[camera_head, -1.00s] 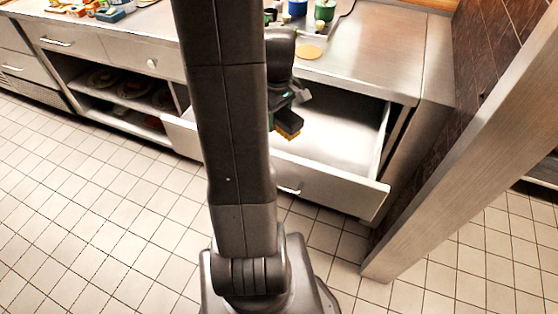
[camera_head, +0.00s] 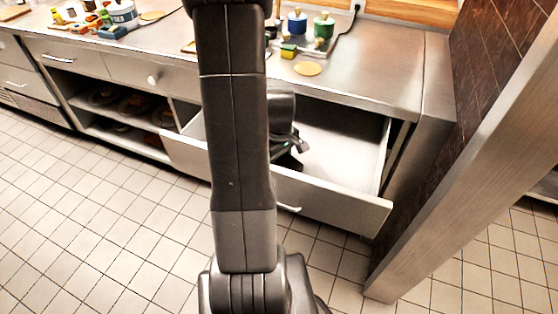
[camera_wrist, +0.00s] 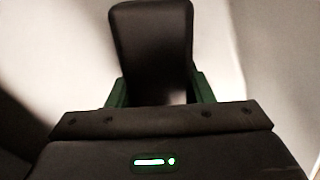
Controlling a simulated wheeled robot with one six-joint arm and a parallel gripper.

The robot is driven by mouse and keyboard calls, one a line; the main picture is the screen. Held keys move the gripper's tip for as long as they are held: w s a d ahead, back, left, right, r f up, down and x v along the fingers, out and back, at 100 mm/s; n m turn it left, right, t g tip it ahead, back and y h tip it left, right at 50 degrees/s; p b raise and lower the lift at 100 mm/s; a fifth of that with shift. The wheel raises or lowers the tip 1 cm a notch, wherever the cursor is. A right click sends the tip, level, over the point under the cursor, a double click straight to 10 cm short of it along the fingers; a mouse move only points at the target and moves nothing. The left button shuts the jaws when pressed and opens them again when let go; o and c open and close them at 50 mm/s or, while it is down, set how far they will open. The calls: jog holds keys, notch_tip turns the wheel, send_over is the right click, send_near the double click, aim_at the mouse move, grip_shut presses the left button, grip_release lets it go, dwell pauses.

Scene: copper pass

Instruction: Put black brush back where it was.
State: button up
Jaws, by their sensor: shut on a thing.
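My gripper (camera_wrist: 160,97) is shut on the black brush (camera_wrist: 151,40), whose dark, rounded block fills the space between the green fingers in the wrist view. In the head view my gripper (camera_head: 290,150) is inside the open drawer (camera_head: 340,205), over its left part, partly behind my own arm. The brush is hidden there. The drawer's pale floor shows bare to the right of the gripper. I cannot tell whether the brush touches the drawer floor.
The steel counter (camera_head: 385,65) above the drawer holds a tan disc (camera_head: 307,68), a green container (camera_head: 324,27), a blue container (camera_head: 297,23) and a yellow-green block (camera_head: 288,51). A slanted metal post (camera_head: 470,170) stands at right. Open shelves (camera_head: 125,130) lie left.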

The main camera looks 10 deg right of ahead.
jog(key=shift+f, duration=0.15)
jog(key=o, duration=0.9)
jog(key=shift+o, duration=0.2)
notch_tip(320, 180, up, 12)
jog(key=shift+r+p, duration=0.2)
jog(key=shift+p, duration=0.6)
